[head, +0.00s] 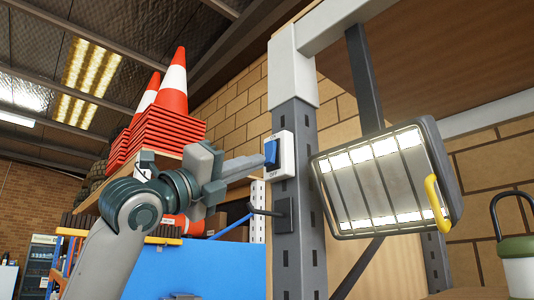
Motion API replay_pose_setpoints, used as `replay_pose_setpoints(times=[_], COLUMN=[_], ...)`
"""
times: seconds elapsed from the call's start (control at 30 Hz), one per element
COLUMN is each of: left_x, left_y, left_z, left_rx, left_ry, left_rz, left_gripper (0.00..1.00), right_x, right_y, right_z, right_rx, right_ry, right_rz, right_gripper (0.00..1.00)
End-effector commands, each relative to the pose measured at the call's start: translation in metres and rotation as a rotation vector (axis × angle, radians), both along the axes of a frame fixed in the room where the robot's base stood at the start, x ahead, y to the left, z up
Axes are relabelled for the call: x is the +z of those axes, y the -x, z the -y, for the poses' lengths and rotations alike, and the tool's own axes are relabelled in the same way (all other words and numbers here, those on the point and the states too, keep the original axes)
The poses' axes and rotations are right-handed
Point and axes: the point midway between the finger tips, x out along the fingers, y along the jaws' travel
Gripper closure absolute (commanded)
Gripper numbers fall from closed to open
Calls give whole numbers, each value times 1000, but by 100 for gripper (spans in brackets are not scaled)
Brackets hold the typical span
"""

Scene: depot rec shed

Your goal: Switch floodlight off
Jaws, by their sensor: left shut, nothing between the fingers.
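The floodlight (382,183) hangs right of centre on a dark bracket, with a grey frame and a yellow handle (437,203). Bright white strips show along the top and bottom of its face. A white switch box (283,167) with a blue rocker (271,152) and the word OFF below it is on the grey post (298,230). My left gripper (259,161) is shut and empty, its tips pointing right at the rocker's lower part. They are very close to it; I cannot tell whether they touch. My right gripper is out of view.
A black lever or hook (262,211) sticks out from the post below the switch. Stacked orange cones (158,132) stand on a shelf behind my arm. A blue panel (200,268) is below. A green and white lantern (517,262) stands at far right.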

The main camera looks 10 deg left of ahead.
Motion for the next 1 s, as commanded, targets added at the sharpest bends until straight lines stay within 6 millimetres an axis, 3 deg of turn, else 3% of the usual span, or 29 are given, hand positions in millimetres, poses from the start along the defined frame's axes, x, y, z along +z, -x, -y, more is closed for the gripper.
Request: replay_pose_setpoints(times=[1.0], left_x=[1], left_y=[-9], left_z=[6], left_rx=[1], left_ry=[1], left_rz=[0], left_gripper=[100], right_x=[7], right_y=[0], right_z=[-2], right_rx=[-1], right_ry=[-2], right_rz=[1], right_gripper=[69])
